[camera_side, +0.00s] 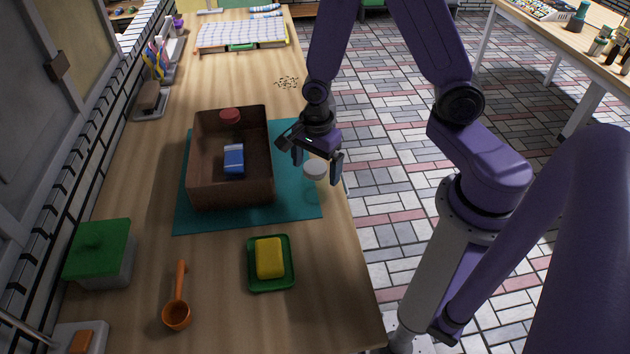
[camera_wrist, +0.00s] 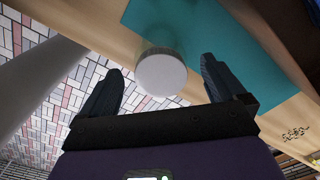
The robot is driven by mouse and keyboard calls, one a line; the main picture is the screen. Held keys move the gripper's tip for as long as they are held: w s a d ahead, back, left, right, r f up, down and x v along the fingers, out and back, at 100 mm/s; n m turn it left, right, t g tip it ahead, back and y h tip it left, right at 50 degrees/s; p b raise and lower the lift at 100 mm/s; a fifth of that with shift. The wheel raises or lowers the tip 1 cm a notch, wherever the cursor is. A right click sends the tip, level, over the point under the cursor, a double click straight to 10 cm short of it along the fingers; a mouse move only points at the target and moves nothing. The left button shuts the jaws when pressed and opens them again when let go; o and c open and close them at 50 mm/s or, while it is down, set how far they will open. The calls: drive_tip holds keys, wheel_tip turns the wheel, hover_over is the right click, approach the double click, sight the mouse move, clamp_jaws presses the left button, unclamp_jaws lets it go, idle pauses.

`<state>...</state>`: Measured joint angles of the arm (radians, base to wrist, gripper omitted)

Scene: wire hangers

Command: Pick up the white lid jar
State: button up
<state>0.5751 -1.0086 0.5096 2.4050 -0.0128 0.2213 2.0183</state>
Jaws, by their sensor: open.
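The white lid jar (camera_side: 314,169) stands on the right part of the teal mat (camera_side: 245,218), near the table's right edge. Its round white lid shows in the wrist view (camera_wrist: 161,73); the body below looks clear. My gripper (camera_side: 318,168) is open above and just behind the jar in the side view. In the wrist view my two dark fingertips (camera_wrist: 160,71) are spread wide, one at each side of the lid, with nothing held. I cannot tell whether either finger touches the jar.
A green tray with a yellow sponge (camera_side: 270,258) lies in front. An orange ladle (camera_side: 177,315) and green-lidded container (camera_side: 101,252) are farther left.

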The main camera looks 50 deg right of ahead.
drive_tip(key=shift+a+f, duration=0.1)
drive_tip(key=shift+f, duration=1.95)
drive_tip(key=c, duration=1.2)
drive_tip(key=shift+w+r, duration=0.1)
drive_tip(key=shift+r, duration=0.05)
